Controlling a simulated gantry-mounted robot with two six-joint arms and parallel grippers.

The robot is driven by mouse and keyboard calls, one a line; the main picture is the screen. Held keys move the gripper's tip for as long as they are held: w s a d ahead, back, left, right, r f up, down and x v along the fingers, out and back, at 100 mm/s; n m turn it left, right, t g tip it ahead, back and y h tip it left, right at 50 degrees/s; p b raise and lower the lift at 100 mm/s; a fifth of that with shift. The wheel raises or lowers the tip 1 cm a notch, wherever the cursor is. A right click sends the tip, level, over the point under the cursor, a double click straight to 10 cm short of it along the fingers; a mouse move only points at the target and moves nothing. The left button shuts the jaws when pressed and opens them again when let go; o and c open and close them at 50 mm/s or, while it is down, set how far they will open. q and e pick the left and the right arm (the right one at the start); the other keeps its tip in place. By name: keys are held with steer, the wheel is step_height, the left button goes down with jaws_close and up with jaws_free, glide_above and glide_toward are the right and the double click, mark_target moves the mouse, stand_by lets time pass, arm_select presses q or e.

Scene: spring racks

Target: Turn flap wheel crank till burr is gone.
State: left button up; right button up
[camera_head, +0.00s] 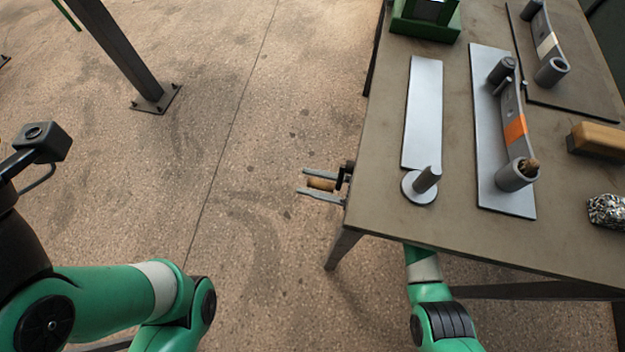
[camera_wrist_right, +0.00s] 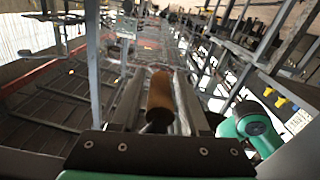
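A grey leaf spring with an orange band (camera_head: 514,129) lies on a plate on the table, with a rolled eye at each end. A rough brown piece (camera_head: 528,167) sits in its near eye; I cannot tell whether this is the flap wheel or the burr. My right gripper (camera_head: 302,182) sticks out past the table's left edge. Its fingers stand apart around a brown cylinder (camera_head: 321,184), like a crank handle, with a narrow gap showing. The cylinder also lies between the fingers in the right wrist view (camera_wrist_right: 160,95). My left gripper does not show.
The table (camera_head: 390,215) also holds a flat plate (camera_head: 422,110), a disc with a post (camera_head: 420,187), a second spring (camera_head: 545,45), a wooden block (camera_head: 598,140), crumpled foil (camera_head: 606,210) and a green device (camera_head: 425,28). Bare floor lies left, with a dark post (camera_head: 115,45).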

jaws_close()
stand_by(1.1)
